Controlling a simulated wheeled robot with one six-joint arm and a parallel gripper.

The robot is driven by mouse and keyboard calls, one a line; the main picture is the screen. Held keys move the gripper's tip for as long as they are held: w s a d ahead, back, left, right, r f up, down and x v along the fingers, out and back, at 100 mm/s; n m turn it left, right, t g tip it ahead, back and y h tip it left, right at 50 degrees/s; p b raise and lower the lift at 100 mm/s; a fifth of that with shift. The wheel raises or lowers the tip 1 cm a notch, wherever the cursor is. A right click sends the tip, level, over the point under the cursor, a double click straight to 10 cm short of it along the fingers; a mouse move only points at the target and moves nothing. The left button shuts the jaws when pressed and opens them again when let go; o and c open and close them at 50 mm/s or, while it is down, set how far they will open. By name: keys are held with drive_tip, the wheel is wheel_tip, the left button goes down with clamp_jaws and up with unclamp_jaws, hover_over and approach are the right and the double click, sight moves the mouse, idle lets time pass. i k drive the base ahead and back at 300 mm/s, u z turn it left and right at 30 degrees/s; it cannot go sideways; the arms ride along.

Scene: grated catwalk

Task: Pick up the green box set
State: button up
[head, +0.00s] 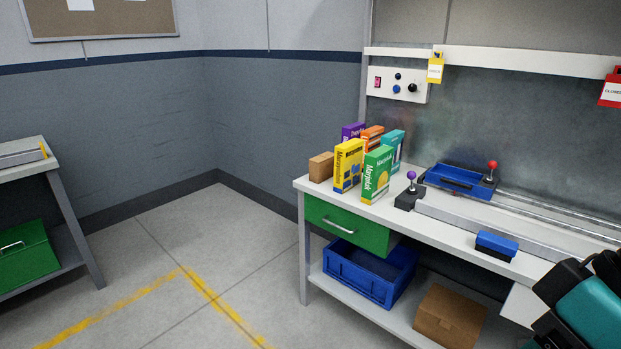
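A green box (376,174) with white lettering stands upright at the front of a group of boxes on the left end of the workbench (440,212). A yellow box (348,165) stands close to its left. A teal box (396,146) stands behind it to the right, and an orange box (371,136) and a purple box (352,131) stand further back. My arm shows in part at the lower right corner, well apart from the boxes. My gripper cannot be made out in this view.
A brown carton (321,167) stands left of the boxes. A joystick with a purple knob (410,190) is close to their right, and a blue tray (455,180) lies beyond it. Below are a green drawer (345,226) and a blue crate (365,284).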

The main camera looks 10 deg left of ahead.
sight(378, 163)
drive_tip(key=u, duration=0.05)
drive_tip(key=i, duration=2.4)
drive_tip(key=u, duration=0.1)
